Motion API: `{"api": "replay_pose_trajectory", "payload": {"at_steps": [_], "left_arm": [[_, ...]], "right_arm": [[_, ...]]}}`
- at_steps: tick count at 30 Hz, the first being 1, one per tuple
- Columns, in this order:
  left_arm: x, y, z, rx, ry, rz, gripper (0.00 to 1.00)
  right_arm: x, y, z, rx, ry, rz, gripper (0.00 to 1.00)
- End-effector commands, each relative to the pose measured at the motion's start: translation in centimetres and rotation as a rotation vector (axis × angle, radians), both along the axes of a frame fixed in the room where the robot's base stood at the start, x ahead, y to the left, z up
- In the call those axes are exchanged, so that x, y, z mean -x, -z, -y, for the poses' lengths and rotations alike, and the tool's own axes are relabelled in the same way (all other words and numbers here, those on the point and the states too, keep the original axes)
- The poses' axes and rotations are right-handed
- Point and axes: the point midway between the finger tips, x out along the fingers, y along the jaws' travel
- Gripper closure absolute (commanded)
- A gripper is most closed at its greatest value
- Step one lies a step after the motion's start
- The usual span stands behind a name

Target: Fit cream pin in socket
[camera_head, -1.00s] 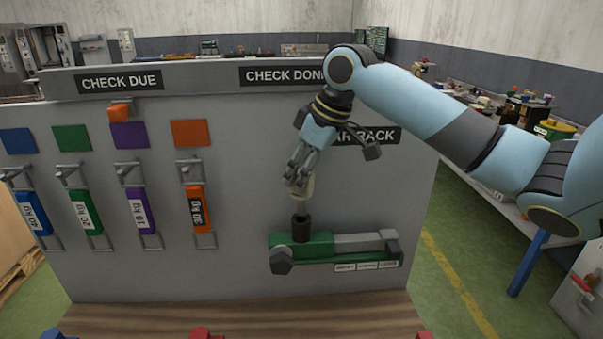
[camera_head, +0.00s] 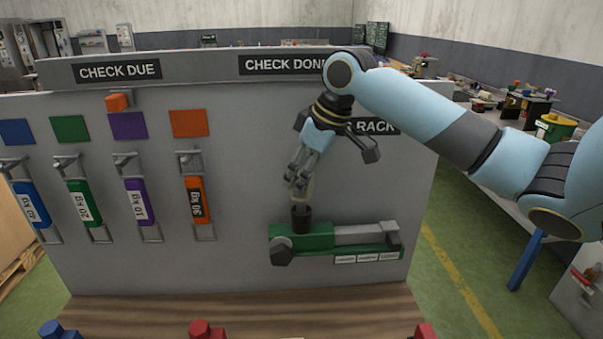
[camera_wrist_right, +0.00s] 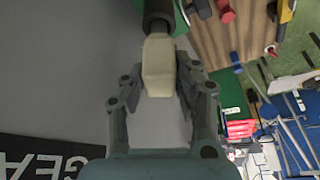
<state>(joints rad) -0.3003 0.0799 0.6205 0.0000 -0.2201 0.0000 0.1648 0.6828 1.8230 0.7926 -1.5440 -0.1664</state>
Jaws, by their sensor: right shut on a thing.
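My right gripper (camera_head: 299,187) is shut on the cream pin (camera_wrist_right: 158,68) just above the green rail fixture (camera_head: 318,240) on the grey panel. In the right wrist view the pin sits between both fingers (camera_wrist_right: 155,95), and its far end meets the mouth of the dark round socket (camera_wrist_right: 157,20). In the head view the socket (camera_head: 301,220) stands upright on the left part of the fixture, and the pin is mostly hidden by the fingers. I cannot tell how deep the pin's end sits in the socket. My left gripper is not in view.
A grey bar (camera_head: 358,234) lies on the fixture right of the socket. Coloured weight tags, such as the orange one (camera_head: 196,200), hang on hooks to the left. A wooden ledge (camera_head: 250,308) with red and blue knobs runs below. The panel between tags and fixture is clear.

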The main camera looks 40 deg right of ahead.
Motion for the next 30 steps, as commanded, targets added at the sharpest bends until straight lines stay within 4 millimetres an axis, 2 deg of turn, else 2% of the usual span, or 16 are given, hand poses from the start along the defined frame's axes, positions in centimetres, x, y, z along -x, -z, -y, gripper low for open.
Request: {"api": "replay_pose_trajectory", "payload": {"at_steps": [30], "left_arm": [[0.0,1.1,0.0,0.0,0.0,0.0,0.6]], "right_arm": [[0.0,2.6,0.0,0.0,0.0,0.0,1.0]]}}
